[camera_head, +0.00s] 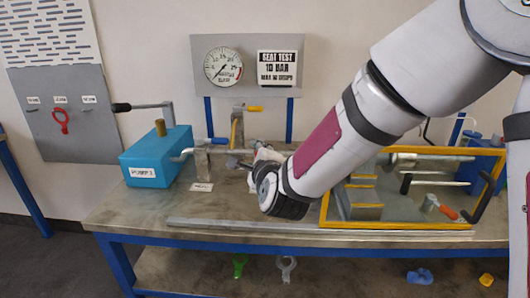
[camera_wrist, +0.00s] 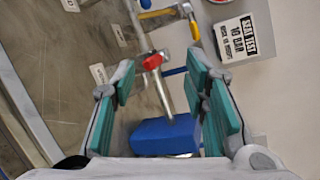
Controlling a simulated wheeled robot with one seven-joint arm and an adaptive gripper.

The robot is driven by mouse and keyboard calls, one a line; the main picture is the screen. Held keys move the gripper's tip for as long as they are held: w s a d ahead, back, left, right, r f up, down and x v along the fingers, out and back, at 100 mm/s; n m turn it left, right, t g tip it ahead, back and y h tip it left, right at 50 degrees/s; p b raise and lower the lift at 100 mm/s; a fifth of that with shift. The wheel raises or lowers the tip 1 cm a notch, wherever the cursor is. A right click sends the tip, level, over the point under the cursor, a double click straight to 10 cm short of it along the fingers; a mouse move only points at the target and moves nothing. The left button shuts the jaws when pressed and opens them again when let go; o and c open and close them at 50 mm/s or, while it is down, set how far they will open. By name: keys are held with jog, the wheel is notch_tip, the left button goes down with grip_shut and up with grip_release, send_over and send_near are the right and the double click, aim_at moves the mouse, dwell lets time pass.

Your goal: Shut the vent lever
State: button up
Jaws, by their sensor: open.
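In the wrist view, the teal-padded fingers of my gripper (camera_wrist: 160,76) stand wide apart with nothing between their pads. A red handle (camera_wrist: 152,62) on the pipework shows beyond and between the fingertips. A yellow handle (camera_wrist: 155,13) lies farther up that view. In the head view, a blue-handled lever (camera_head: 216,141) sits on the pipe right of the pump, and a yellow handle (camera_head: 253,108) sits higher on the pipework. I cannot tell which handle is the vent lever. My wrist hides part of the pipework in the head view, and most of my gripper.
A gauge board (camera_head: 246,85) stands behind. A yellow-framed guard (camera_head: 395,225) fills the right side. The front left bench top is clear.

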notch_tip(320, 180, down, 7)
jog(key=w+m+t+h+b, duration=0.25)
jog(key=m+h, duration=0.25)
jog(key=m, duration=0.9)
jog(key=shift+t, duration=0.35)
jog(key=w, duration=1.4)
jog(key=shift+a+f+p, duration=0.1)
jog(key=shift+a+p, duration=0.2)
jog(key=shift+a, duration=0.05)
jog(key=shift+s, duration=0.1)
grip_shut()
